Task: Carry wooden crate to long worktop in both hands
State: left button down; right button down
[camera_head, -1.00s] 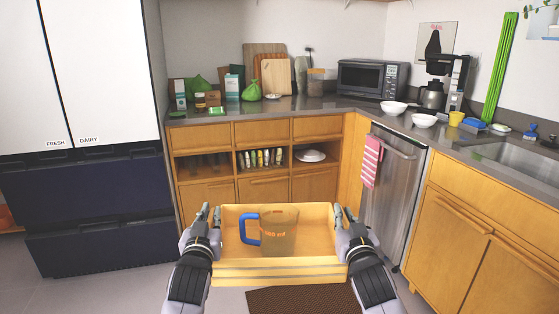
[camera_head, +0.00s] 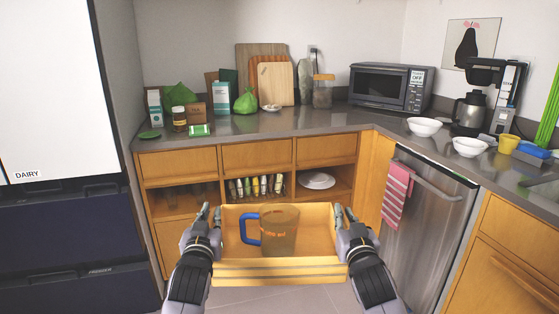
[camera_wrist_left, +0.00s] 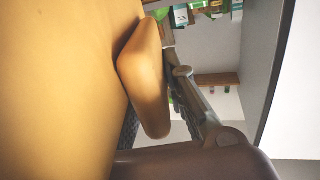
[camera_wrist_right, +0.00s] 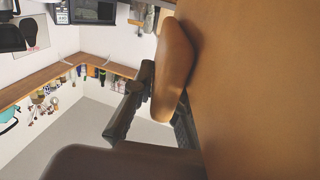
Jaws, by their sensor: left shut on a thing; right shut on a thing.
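The wooden crate (camera_head: 278,271) is held level in front of me in the head view. A clear brownish mug with a blue handle (camera_head: 279,230) stands inside it. My left gripper (camera_head: 207,222) is shut on the crate's left end, and my right gripper (camera_head: 345,222) is shut on its right end. The crate's side and a handle fill much of the left wrist view (camera_wrist_left: 70,90) and the right wrist view (camera_wrist_right: 265,90). The long grey worktop (camera_head: 270,122) lies ahead, beyond and above the crate in the picture.
Cartons, jars, a green bag (camera_head: 246,101) and cutting boards (camera_head: 272,83) stand at the worktop's back left. A microwave (camera_head: 391,87), bowls (camera_head: 424,127) and a coffee maker (camera_head: 470,110) are to the right. The worktop's front middle is clear. A fridge (camera_head: 60,230) stands at left.

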aim_at(259, 125)
jog(key=i, duration=1.3)
